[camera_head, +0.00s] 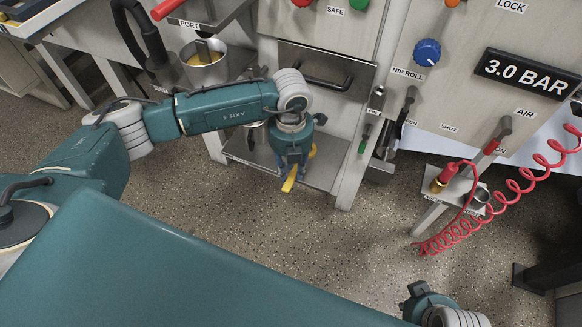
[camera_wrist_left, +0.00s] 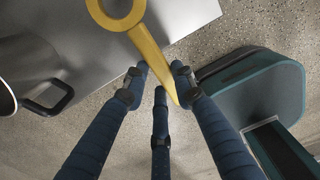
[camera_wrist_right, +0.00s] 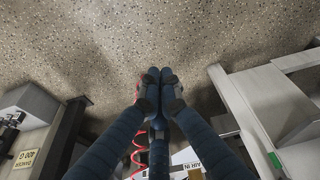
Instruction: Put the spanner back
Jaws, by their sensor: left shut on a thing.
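The yellow spanner (camera_head: 289,184) is in my left gripper (camera_head: 288,172), near the front edge of a low metal shelf. In the left wrist view, the spanner (camera_wrist_left: 148,48) has a ring end at the top. Its shaft slants down between the fingertips of the left gripper (camera_wrist_left: 158,75), which is shut on it. In the head view the fingers and wrist hide part of the spanner. My right gripper (camera_wrist_right: 160,76) appears empty, with its fingertips together above the speckled floor. Only its wrist part shows at the bottom of the head view.
The low metal shelf (camera_head: 325,175) lies under the left gripper, below a drawer with a black handle (camera_head: 322,82). A metal pot (camera_head: 204,66) stands at the upper left. A coiled red air hose (camera_head: 510,185) hangs at the right. The middle floor is clear.

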